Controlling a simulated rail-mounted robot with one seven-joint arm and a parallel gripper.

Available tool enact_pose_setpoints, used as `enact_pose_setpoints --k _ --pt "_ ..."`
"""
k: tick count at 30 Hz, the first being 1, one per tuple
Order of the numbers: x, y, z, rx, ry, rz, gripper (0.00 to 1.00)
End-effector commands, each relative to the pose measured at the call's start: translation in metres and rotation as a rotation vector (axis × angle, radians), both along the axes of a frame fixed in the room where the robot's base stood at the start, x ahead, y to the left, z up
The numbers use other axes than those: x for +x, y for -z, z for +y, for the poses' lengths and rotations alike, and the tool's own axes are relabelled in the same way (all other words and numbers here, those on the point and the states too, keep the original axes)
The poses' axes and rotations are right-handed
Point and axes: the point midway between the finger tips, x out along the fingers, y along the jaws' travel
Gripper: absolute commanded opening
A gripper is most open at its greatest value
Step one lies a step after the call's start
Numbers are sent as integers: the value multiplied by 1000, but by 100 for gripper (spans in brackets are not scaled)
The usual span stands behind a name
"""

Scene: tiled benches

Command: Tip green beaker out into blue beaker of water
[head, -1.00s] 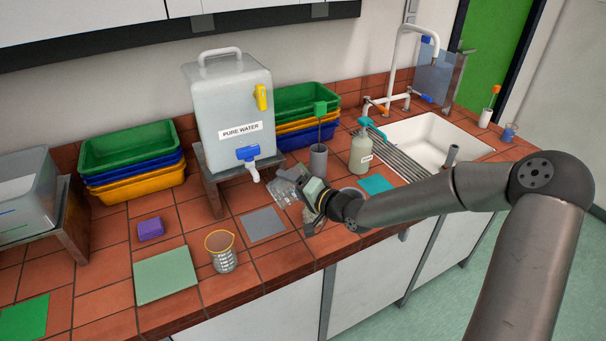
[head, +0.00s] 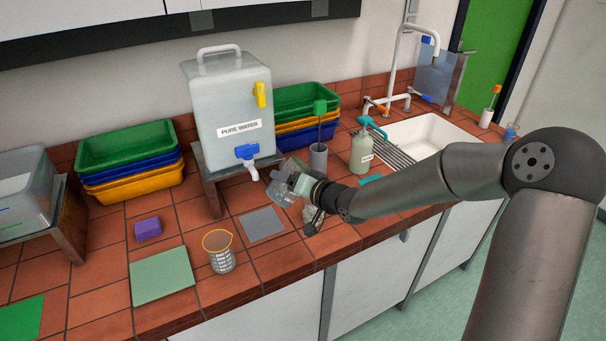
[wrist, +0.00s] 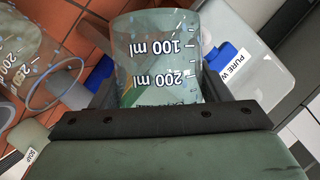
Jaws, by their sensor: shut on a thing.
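My gripper (head: 298,185) is shut on a clear, green-tinted beaker (head: 284,186), taken to be the green beaker. It is held above the bench, right of the water tank's tap, and looks tilted. In the wrist view the beaker (wrist: 160,60) shows between the fingers, its 100 ml and 200 ml marks upside down; its rim and contents are hard to make out. A clear beaker with a blue rim (wrist: 57,84) is at the left of the wrist view, apart from the held one. In the head view my gripper and arm largely hide that area.
A yellow-rimmed beaker (head: 221,258) stands near the bench's front edge, beside a pale green mat (head: 162,276). The pure water tank (head: 234,105) stands on a raised stand behind. A grey mat (head: 262,224) lies bare. A soap bottle (head: 361,152) and grey cup (head: 318,160) stand behind my gripper.

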Motion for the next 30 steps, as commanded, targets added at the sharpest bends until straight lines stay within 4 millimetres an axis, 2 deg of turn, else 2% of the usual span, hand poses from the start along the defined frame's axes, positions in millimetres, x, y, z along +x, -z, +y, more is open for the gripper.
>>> enact_pose_setpoints --k 3,11,19,26,30 --pt "0 1 1 -71 -2 -48 38" --pt "0 0 0 -84 -1 -55 38" --pt "2 2 -3 -265 -1 -172 38" --pt "3 -1 -4 -273 0 -175 38" --pt "4 6 -5 -332 -1 -217 38"
